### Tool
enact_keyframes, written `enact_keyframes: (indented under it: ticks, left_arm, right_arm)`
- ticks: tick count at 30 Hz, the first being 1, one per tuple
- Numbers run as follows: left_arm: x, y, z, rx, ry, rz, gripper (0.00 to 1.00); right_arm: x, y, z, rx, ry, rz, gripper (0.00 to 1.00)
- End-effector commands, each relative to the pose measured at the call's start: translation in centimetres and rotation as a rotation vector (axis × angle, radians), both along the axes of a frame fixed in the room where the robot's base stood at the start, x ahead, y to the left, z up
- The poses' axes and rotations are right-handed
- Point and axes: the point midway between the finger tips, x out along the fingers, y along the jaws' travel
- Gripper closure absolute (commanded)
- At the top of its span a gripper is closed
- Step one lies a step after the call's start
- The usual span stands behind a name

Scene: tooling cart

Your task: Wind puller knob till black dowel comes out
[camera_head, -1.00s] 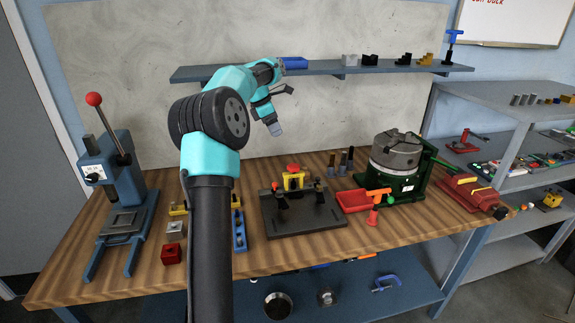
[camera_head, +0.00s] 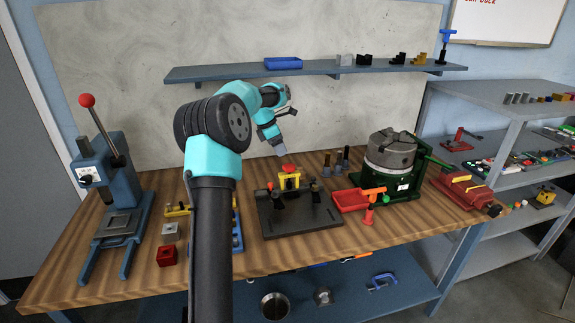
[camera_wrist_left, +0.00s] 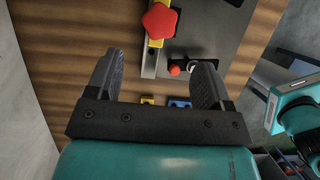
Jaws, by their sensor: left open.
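The puller (camera_head: 289,180) is a yellow body with a red knob (camera_head: 288,169), standing at the back of a dark plate (camera_head: 302,219) on the bench. In the left wrist view the red star-shaped knob (camera_wrist_left: 160,20) sits on the yellow puller body (camera_wrist_left: 155,43), beyond the fingertips. My left gripper (camera_head: 282,153) hangs just above the knob, apart from it. The left wrist view shows the same gripper (camera_wrist_left: 157,68) with its fingers wide apart and nothing between them. I cannot make out the black dowel for certain. My right gripper is not in view.
A red tray (camera_head: 350,201) and a green-based chuck (camera_head: 390,151) stand right of the plate. A blue press (camera_head: 122,185) stands at the left. Several dark pins (camera_head: 338,163) stand behind the plate. A wall shelf (camera_head: 320,72) runs above.

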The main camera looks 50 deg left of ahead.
Motion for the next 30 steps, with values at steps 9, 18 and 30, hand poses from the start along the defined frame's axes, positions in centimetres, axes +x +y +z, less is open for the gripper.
enact_keyframes:
  ticks: [9, 18, 30]
  left_arm:
    - [1.8, -1.1, -5.1, -0.002, 0.002, -0.001, 0.26]
    - [3.0, -1.6, -8.1, -0.001, 0.0, 0.0, 0.26]
    - [3.1, -1.6, -8.3, 0.0, 0.0, 0.0, 0.33]
  right_arm:
    - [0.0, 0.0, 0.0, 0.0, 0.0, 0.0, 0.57]
    - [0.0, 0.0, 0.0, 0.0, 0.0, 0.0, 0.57]
    - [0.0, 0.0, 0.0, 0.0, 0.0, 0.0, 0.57]
